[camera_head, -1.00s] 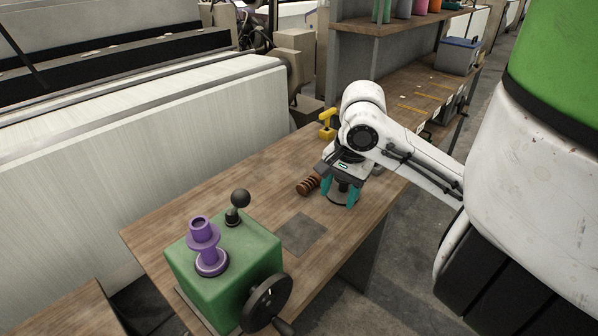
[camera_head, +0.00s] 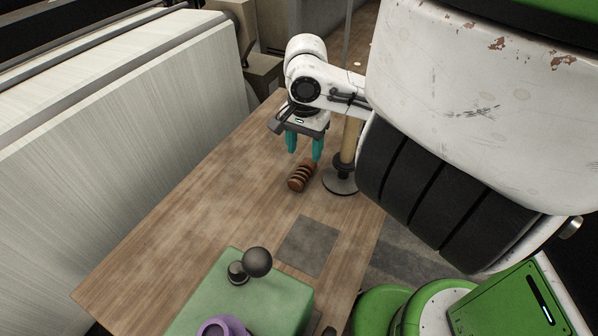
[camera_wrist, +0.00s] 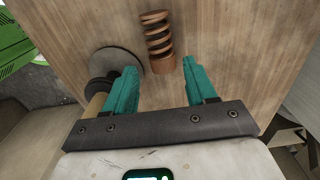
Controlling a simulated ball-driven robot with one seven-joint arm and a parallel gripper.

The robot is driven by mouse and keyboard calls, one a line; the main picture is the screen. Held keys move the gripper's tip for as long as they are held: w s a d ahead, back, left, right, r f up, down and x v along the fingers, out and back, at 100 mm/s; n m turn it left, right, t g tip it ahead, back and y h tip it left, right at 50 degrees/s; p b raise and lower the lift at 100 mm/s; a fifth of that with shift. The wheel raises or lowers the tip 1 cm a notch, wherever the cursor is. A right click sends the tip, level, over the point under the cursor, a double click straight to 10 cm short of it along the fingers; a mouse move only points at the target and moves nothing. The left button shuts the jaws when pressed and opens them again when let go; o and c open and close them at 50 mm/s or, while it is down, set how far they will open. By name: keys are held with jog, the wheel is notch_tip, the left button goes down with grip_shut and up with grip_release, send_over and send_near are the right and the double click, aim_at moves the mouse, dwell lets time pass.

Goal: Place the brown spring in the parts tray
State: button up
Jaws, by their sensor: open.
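The brown spring (camera_head: 301,176) lies on its side on the wooden table in the head view. It also shows in the wrist view (camera_wrist: 157,42), just beyond the fingertips. My gripper (camera_head: 304,150) has teal fingers, which are apart with nothing between them. It is just behind the spring in the head view, pointing down. In the wrist view my gripper (camera_wrist: 161,66) lines up roughly with the spring, and no contact shows. I cannot make out a parts tray in the current views.
A stand with a round dark base (camera_head: 341,181) and tan post is close to the right of the spring. A flat grey square (camera_head: 308,246) lies on the table in front. A green box (camera_head: 285,292) with a black ball knob stands nearer. The table's left is clear.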

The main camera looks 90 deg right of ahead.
aim_at(305, 166)
jog(key=f, duration=0.7)
jog(key=shift+s+d+f, duration=0.1)
jog(key=shift+d+f, duration=0.1)
jog(key=shift+d, duration=0.05)
jog(key=c, duration=1)
jog(key=shift+r, duration=0.15)
